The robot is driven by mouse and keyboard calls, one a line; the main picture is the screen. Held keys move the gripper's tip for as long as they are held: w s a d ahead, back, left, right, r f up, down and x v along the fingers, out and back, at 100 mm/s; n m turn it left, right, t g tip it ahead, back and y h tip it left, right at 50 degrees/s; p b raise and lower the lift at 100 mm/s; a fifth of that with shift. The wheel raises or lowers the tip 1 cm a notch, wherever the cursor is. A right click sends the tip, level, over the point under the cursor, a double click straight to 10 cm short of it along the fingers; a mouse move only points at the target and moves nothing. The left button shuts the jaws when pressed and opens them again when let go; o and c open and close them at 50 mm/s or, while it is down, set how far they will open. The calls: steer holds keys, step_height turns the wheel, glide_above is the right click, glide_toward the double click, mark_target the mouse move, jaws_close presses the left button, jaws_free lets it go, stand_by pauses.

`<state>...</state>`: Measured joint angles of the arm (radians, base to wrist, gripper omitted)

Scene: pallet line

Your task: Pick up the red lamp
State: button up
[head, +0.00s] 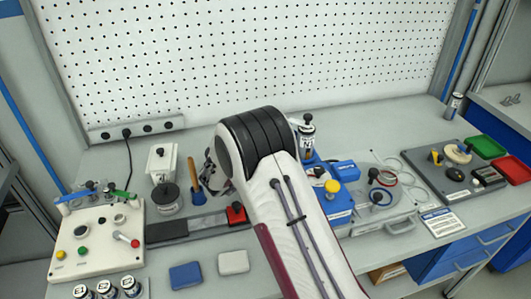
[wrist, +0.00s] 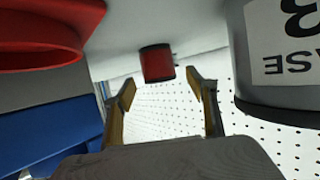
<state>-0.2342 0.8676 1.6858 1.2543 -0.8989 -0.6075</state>
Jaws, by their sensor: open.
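A small red cylinder with dark ends (wrist: 157,63), which looks like the red lamp, shows in the wrist view against a pale surface. It appears just beyond the gap between the fingertips of my gripper (wrist: 161,84), which is open with nothing between its fingers. In the head view my wrist hides most of the gripper, and a small red piece with a dark top (head: 236,213) is beside it on the bench. I cannot tell whether this is the same thing as the red cylinder.
A large red rounded object (wrist: 45,35) and a grey labelled cylinder (wrist: 280,60) flank the fingers in the wrist view. In the head view, a wooden-handled tool (head: 195,180), a white container (head: 162,163) and a control panel (head: 98,242) stand left. Red and green bins are far right.

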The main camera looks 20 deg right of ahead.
steer(key=shift+f+x, duration=0.2)
steer(key=shift+x, duration=2.05)
steer(key=shift+s, duration=0.1)
steer(key=c, duration=1.2)
